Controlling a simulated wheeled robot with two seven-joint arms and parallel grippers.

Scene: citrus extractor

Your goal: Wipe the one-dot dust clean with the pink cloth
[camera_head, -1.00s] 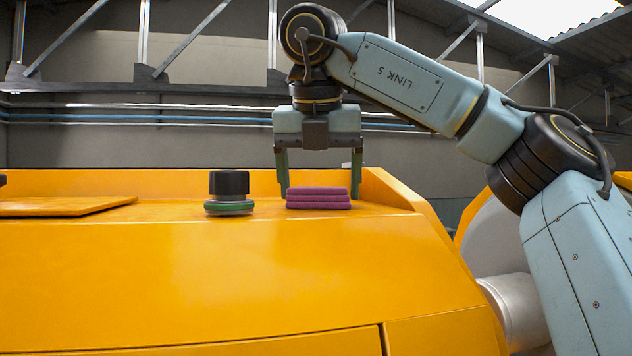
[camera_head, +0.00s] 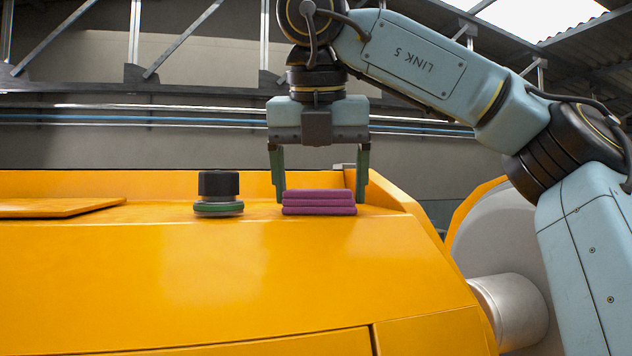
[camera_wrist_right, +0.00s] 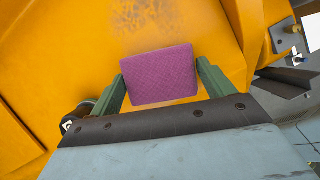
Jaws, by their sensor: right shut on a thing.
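The pink cloth (camera_head: 319,203) is a folded, magenta-pink pad on the yellow machine top (camera_head: 200,260), near its right end. My right gripper (camera_head: 320,192) points down with one finger at each side of the cloth, shut on it. In the right wrist view the cloth (camera_wrist_right: 160,76) sits between the two green fingers. A faint brownish, speckled dust patch (camera_wrist_right: 165,22) shows on the yellow surface beyond the cloth. No dot mark can be made out beside it. My left gripper is not in view.
A black-topped round object with a green ring (camera_head: 218,194) stands left of the cloth, a short gap away. A raised yellow panel (camera_head: 60,207) lies farther left. A yellow ledge runs behind the cloth. The sloping yellow front is clear.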

